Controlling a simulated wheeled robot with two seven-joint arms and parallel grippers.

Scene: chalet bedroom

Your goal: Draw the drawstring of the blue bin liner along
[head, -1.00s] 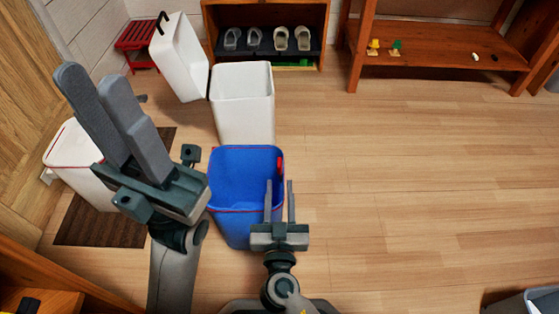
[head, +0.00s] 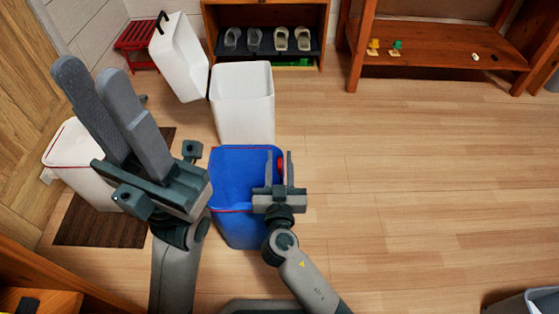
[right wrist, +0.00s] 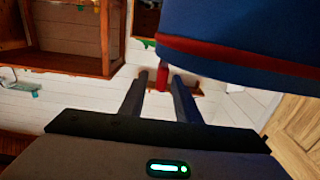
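The blue bin liner (head: 235,165) lines a bin in the middle of the head view. A red band runs round its rim, and a red drawstring tab (head: 281,165) shows at the rim's right side. My right gripper (head: 280,156) is at that side, fingers pointing away. In the right wrist view the liner (right wrist: 245,28) fills the top right, and the red tab (right wrist: 162,74) hangs between the tips of my open fingers, with gaps beside it. My left gripper (head: 90,72) is raised at the left, empty, its fingers apart.
A white bin (head: 243,100) stands just behind the blue one. Another white bin (head: 75,150) stands left on a brown mat (head: 95,225). A white container (head: 180,60) leans near a red stool (head: 137,40). A shoe rack (head: 265,10) is behind.

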